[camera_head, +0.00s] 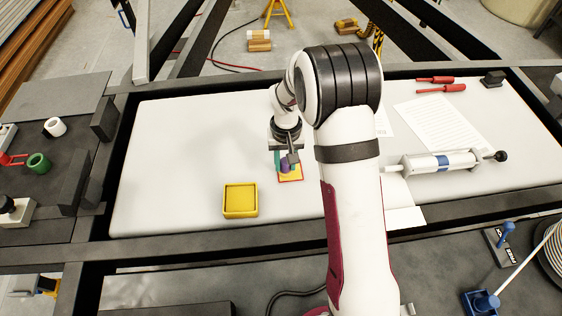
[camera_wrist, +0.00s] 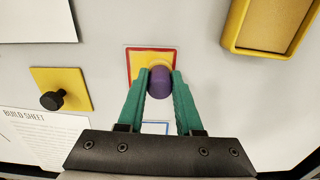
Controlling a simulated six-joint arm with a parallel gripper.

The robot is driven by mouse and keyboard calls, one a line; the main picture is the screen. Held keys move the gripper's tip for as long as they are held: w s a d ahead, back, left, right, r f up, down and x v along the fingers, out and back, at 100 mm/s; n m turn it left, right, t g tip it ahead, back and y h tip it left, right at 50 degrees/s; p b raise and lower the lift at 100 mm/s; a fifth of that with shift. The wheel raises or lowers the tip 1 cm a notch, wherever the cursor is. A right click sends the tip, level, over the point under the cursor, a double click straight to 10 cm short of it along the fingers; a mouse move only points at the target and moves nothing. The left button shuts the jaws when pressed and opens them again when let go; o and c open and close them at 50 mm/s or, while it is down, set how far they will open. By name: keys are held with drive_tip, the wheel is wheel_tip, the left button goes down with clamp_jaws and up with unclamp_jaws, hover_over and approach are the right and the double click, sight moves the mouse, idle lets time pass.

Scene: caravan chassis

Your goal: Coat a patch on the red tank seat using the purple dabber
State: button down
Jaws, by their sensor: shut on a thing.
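My gripper (camera_wrist: 159,90) has green fingers, shut on the purple dabber (camera_wrist: 160,83). In the head view, the purple dabber (camera_head: 285,167) is partly hidden by my gripper (camera_head: 287,155). The red-bordered seat (camera_wrist: 134,54) lies flat on the white surface, with yellow showing inside its border. It also shows in the head view (camera_head: 298,180). The dabber is over the seat's near right part and hides it there. A pale yellow rim shows at the dabber's far end. I cannot tell whether it touches the seat.
A yellow tray (camera_head: 240,213) stands left of the seat. In the wrist view, a blue-bordered square (camera_wrist: 155,124) shows between the fingers, and a yellow plate (camera_wrist: 75,76) with a black knob (camera_wrist: 52,101) lies left. A white cylinder (camera_head: 430,163) lies right. The white surface's left part is clear.

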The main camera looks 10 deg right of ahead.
drive_tip(key=shift+d, duration=2.4)
wheel_tip(320, 180, up, 8)
drive_tip(key=shift+r, duration=0.15)
